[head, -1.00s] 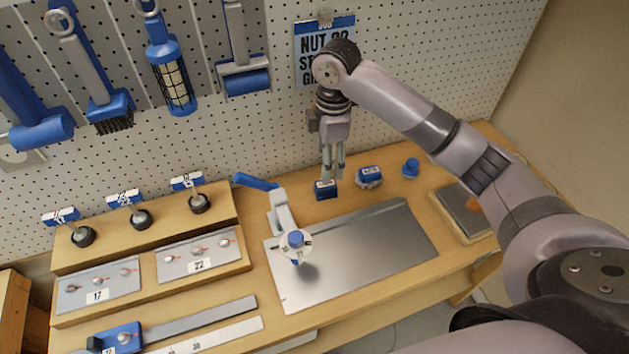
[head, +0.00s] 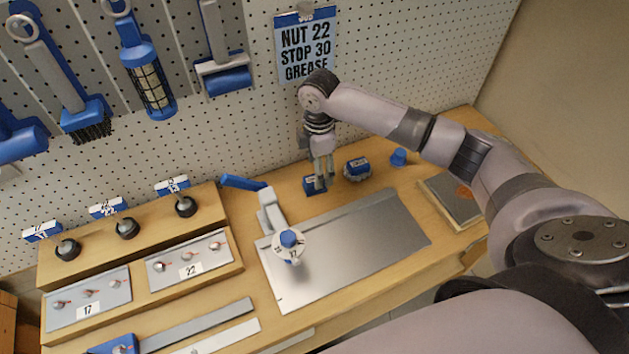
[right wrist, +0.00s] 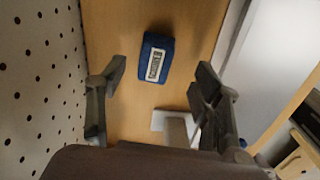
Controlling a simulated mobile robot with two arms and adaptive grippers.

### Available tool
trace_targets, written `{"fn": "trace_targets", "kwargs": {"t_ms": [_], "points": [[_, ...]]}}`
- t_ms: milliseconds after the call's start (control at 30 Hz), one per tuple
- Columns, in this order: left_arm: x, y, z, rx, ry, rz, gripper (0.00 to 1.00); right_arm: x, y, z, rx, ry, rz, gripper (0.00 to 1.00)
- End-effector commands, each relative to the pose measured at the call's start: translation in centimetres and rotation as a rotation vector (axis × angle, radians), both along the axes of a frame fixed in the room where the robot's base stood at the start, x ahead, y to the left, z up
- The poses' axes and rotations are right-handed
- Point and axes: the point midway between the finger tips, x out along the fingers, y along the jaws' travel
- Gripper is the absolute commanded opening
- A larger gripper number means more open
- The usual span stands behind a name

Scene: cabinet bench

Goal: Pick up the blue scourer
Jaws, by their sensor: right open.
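A small blue block (head: 314,185) with a white label lies at the back of the bench; I take it for the scourer, though its print is too small to read. It also shows in the right wrist view (right wrist: 157,58), beyond the fingertips and between their lines. My right gripper (head: 324,172) points down at the block, open and empty. In the head view its fingers overlap the block's right edge; I cannot tell if they touch it. My left gripper is not in view.
A second blue-topped item (head: 357,167) and a blue cap (head: 398,157) stand to the right. A metal plate (head: 350,250) lies in front, with a blue-handled lever device (head: 270,210) at its left. The pegboard (head: 255,130) rises close behind.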

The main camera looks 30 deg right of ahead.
Motion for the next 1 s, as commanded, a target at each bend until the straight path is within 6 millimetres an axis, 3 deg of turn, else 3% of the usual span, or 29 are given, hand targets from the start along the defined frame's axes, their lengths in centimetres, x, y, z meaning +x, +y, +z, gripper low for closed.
{"fn": "trace_targets", "kwargs": {"t_ms": [400,700,1000], "points": [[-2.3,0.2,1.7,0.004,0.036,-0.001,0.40,0.5,0.7,-4.8,-0.002,0.002,0.000,0.60],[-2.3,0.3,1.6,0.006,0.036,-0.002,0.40,0.5,0.7,-5.4,-0.001,0.000,0.001,0.59],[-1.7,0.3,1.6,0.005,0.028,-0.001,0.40,0.5,0.7,-5.3,-0.001,0.000,0.000,0.39]]}}
